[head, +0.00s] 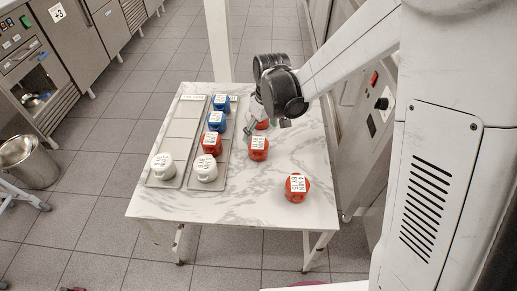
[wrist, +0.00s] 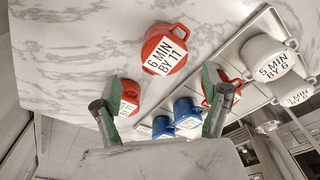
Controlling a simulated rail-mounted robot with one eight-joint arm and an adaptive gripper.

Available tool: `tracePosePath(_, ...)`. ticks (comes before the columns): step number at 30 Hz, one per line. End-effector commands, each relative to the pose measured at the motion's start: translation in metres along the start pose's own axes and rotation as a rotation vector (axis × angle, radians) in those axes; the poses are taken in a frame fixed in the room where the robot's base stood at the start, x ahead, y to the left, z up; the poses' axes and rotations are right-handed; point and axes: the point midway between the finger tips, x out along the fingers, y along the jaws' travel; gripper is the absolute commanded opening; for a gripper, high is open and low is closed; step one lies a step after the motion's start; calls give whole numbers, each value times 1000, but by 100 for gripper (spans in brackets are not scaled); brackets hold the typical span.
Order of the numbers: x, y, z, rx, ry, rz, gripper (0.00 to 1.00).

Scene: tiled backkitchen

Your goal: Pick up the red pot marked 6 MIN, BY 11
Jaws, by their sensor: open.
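The red pot marked 6 MIN, BY 11 (wrist: 165,48) stands on the marble table in the wrist view, beyond my fingertips and apart from them. In the head view it appears to be the red pot (head: 258,149) just right of the trays; its label is too small to read there. My gripper (head: 266,122) hangs over the table behind that pot. In the wrist view my gripper (wrist: 160,98) is open with nothing held. Another red pot (wrist: 128,97) shows beside the left finger; my gripper partly hides it in the head view.
Two grey trays (head: 183,127) lie left on the table (head: 245,205). They carry white pots (head: 163,165), blue pots (head: 216,121) and a red pot (head: 211,143). Another red pot (head: 297,187) stands alone at the front right. The marble around it is clear.

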Motion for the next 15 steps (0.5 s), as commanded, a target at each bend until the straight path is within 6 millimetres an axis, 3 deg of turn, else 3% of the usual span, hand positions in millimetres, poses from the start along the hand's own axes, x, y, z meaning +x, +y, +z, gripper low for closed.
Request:
tracePosePath(1,13,0,0,0,0,0,79)
tracePosePath(6,35,0,0,0,0,0,79)
tracePosePath(15,50,-2,1,0,0,0,79)
